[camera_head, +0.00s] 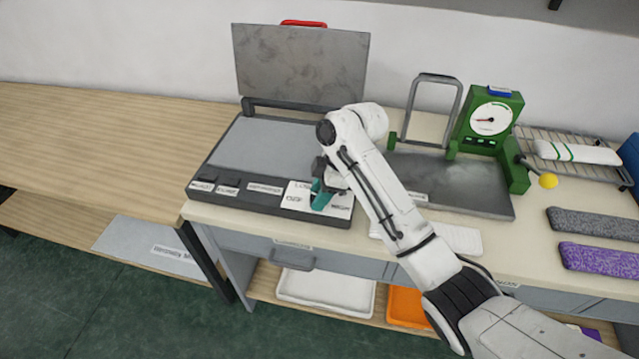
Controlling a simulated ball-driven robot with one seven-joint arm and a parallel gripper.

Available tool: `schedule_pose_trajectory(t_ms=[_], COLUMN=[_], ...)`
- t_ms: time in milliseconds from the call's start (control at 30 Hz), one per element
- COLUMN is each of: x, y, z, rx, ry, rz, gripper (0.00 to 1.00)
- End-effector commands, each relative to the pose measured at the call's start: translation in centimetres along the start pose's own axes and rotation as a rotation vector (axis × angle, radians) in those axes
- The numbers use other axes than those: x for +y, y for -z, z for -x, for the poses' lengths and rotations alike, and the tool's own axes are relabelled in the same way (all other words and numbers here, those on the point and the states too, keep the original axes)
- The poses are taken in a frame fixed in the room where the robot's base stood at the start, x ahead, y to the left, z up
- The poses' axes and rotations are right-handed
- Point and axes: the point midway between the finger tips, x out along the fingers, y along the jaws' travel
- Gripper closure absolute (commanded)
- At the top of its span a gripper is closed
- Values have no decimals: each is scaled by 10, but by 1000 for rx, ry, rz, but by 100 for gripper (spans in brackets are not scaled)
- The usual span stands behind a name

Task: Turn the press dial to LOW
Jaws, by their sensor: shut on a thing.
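The grey press (265,150) stands on the table with its lid (300,65) raised. A white label plate (300,204) lies at its front right corner, with small words around the dial; one at the upper left appears to read LOW and one at the left OFF. The teal dial (321,202) sits on this plate. My gripper (323,187) is over the dial from above and shut on it. My arm and gripper hide part of the dial and plate, so I cannot tell which word it points at.
Buttons with labels (228,190) line the press front on the left. A green scale-like device (491,120) with a dark plate (450,182) stands to the right. Grey (595,223) and purple (600,260) knitted strips lie at far right. The left table (90,140) is clear.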

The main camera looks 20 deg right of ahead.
Motion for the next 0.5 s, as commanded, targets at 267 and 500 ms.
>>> schedule_pose_trajectory(t_ms=[267,500], x=[-2,-3], y=[3,3], z=[4,3], rx=[1,1], ry=[-96,-162], rz=[-232,-388], gripper=[92,92])
